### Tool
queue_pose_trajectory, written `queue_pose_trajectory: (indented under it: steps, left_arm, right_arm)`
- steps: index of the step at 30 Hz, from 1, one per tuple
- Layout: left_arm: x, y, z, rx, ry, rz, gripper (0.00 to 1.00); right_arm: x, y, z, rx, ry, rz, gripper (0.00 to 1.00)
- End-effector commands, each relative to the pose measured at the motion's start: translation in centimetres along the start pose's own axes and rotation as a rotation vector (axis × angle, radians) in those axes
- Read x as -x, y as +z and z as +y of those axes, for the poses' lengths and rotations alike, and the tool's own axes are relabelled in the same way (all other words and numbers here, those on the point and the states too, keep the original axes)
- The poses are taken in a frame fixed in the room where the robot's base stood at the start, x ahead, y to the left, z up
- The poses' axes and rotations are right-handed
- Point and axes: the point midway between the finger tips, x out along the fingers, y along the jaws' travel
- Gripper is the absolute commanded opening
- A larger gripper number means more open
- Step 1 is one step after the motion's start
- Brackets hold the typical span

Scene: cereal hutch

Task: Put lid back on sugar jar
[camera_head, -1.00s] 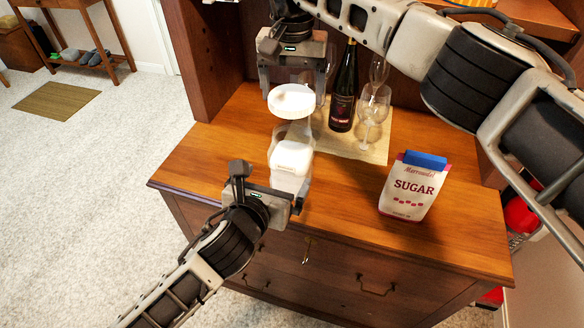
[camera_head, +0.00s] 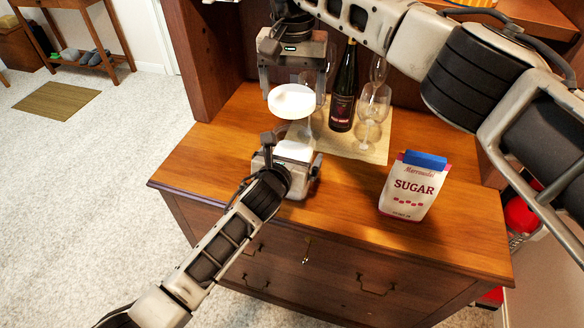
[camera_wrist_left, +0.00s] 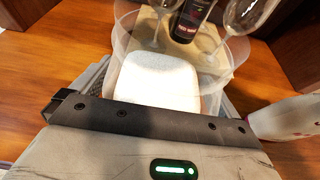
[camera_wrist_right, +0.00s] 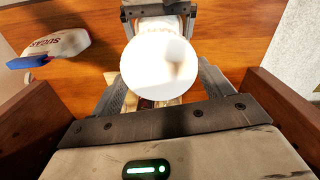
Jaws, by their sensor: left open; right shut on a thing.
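The sugar jar (camera_head: 295,150) is clear with white sugar inside and stands upright near the left part of the hutch counter. It also shows in the left wrist view (camera_wrist_left: 158,80), with its clear rim above the sugar. My left gripper (camera_head: 292,157) is open, with its fingers on either side of the jar; contact cannot be told. The round white lid (camera_head: 291,104) is above the jar, apart from it in the head view. My right gripper (camera_head: 292,92) points down and is shut on the lid, which also shows in the right wrist view (camera_wrist_right: 160,72).
A sugar bag (camera_head: 413,187) with a blue top stands at the counter's right. A dark wine bottle (camera_head: 343,95) and wine glasses (camera_head: 372,108) stand on a pale mat (camera_head: 375,152) behind the jar. The front middle of the counter (camera_head: 345,205) is clear.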

Motion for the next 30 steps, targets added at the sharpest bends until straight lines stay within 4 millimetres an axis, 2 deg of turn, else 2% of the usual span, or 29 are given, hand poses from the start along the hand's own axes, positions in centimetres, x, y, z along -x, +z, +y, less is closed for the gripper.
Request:
queue_pose_trajectory:
  steps: [7, 13, 17, 27, 30]
  left_arm:
    - [0.0, 0.1, 0.0, 0.000, 0.000, -0.001, 1.00]
    - [0.0, 0.0, 0.0, 0.000, 0.000, -0.001, 0.45]
    - [0.0, 0.0, 0.0, 0.000, 0.000, -0.001, 0.45]
    - [0.0, 0.0, 0.0, 0.001, 0.000, 0.000, 0.45]
    - [0.0, 0.0, 0.0, 0.001, 0.000, 0.000, 0.45]
  right_arm:
    - [0.0, 0.0, 0.0, 0.000, 0.000, 0.000, 0.58]
    - [0.0, 0.0, 0.0, 0.000, 0.000, 0.000, 0.58]
    - [-0.4, 0.0, 0.0, 0.000, 0.001, -0.001, 0.58]
    - [-4.8, 0.1, 0.0, 0.000, 0.000, 0.000, 0.58]
    - [-5.0, 0.1, 0.0, 0.000, 0.000, 0.001, 0.58]
